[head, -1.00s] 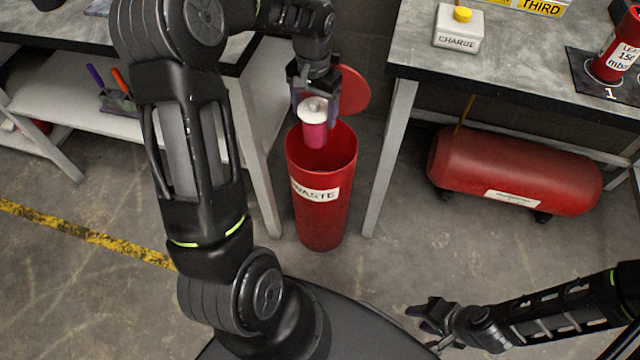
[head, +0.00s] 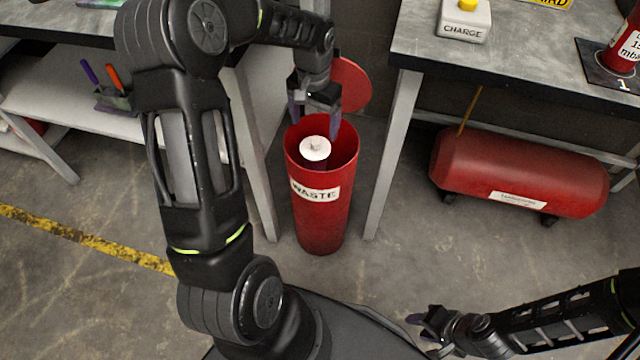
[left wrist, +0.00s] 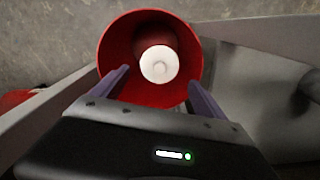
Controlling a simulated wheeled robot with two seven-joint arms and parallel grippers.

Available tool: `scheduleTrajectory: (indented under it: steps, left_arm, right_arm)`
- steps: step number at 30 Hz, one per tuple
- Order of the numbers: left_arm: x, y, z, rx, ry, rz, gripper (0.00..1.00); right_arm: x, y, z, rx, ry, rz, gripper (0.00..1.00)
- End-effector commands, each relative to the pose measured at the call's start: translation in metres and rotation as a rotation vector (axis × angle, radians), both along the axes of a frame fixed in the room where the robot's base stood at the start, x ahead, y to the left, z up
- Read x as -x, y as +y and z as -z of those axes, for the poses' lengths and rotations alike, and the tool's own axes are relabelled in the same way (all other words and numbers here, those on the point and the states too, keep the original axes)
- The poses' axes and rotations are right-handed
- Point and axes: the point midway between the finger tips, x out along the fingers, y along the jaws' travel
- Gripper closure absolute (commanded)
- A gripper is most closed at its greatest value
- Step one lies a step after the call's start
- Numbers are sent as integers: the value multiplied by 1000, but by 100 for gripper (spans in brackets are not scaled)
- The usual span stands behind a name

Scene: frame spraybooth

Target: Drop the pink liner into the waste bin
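The pink liner shows its round white lid (head: 315,148) inside the mouth of the red waste bin (head: 322,215). In the left wrist view its white lid (left wrist: 159,64) lies within the bin's rim (left wrist: 108,50), with a dark reddish body partly visible behind it. My left gripper (head: 314,112) is just above the bin's back rim, with its fingers spread and nothing between them. In the left wrist view the open fingers (left wrist: 158,88) stand apart on both sides, clear of the lid. My right gripper (head: 428,325) is low at the right; its finger opening is unclear.
The bin stands between a left bench (head: 75,100) and a right bench (head: 425,60), with a table leg on each side. A red tank (head: 520,170) lies under the right bench. The floor in front of the bin is clear.

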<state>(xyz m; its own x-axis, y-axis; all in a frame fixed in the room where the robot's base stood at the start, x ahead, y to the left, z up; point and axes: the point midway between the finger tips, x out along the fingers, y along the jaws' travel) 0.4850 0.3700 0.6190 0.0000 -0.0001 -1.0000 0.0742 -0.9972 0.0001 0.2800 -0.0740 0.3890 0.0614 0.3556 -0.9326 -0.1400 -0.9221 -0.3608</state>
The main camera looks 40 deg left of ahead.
Motion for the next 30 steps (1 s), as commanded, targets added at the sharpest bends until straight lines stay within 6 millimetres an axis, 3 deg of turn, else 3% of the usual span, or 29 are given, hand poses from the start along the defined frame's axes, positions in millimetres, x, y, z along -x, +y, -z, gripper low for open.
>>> scheduleTrajectory:
  steps: [5, 15, 30]
  left_arm:
    - [0, 0, 0, 0, 0, 0, 1]
    - [0, 0, -4, 0, -1, 0, 1]
    - [0, 0, -73, 0, -1, -1, 1]
  right_arm:
    - [0, 0, 0, 0, 0, 0, 64]
    - [0, 0, -1, 0, 0, 0, 64]
    - [0, 0, -16, 0, -1, -2, 64]
